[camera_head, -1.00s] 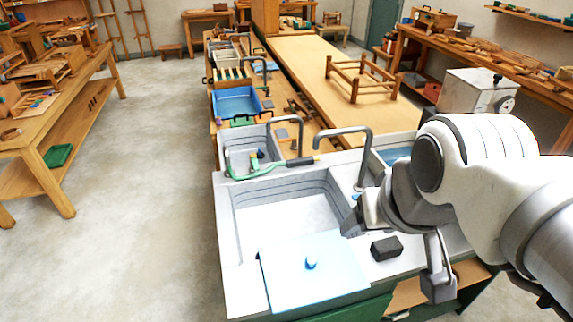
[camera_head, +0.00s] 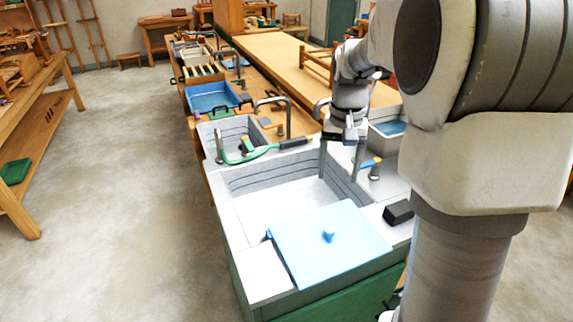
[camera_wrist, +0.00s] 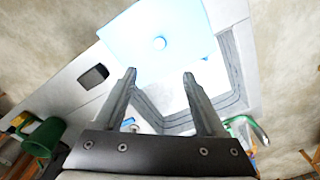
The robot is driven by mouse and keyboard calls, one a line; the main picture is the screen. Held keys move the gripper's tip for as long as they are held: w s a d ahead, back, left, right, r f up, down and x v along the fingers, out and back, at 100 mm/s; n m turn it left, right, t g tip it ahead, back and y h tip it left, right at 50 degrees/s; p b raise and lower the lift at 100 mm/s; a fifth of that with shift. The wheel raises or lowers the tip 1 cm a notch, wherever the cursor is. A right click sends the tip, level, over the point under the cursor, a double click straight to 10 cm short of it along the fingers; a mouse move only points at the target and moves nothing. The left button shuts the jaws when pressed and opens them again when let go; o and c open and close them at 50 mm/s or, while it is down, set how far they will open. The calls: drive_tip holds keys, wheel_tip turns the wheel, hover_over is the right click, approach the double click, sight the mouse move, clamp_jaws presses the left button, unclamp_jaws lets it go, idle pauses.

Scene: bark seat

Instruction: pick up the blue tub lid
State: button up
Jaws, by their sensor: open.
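The blue tub lid (camera_head: 315,257) is a flat, light blue square with a small round knob (camera_head: 328,236). It lies across the near end of the large grey sink (camera_head: 240,212), covering part of the basin. In the wrist view the lid (camera_wrist: 182,22) is at the top, beyond my fingertips, with its knob near the middle. My gripper (camera_head: 340,170) is open and empty, fingers down, over the far part of the sink, apart from the lid. Its two spread fingers (camera_wrist: 159,78) show in the wrist view.
A black block (camera_head: 398,212) sits on the rim right of the lid. Beyond the basin are a tap (camera_head: 275,104), a green hose (camera_head: 250,156) and a smaller sink (camera_head: 228,128). A blue tray (camera_head: 212,96) stands farther back. The floor on the left is clear.

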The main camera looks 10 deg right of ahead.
wheel_tip(320, 180, down, 2)
drive_tip(key=b, duration=0.2)
hover_over(330, 228)
wheel_tip(330, 228, down, 12)
drive_tip(key=shift+d+r, duration=0.15)
drive_tip(key=shift+r, duration=0.05)
drive_tip(key=shift+s+a+f, duration=0.1)
drive_tip(key=shift+f, duration=1.3)
drive_tip(key=shift+a+f, duration=0.1)
drive_tip(key=shift+f, duration=1.25)
clamp_jaws()
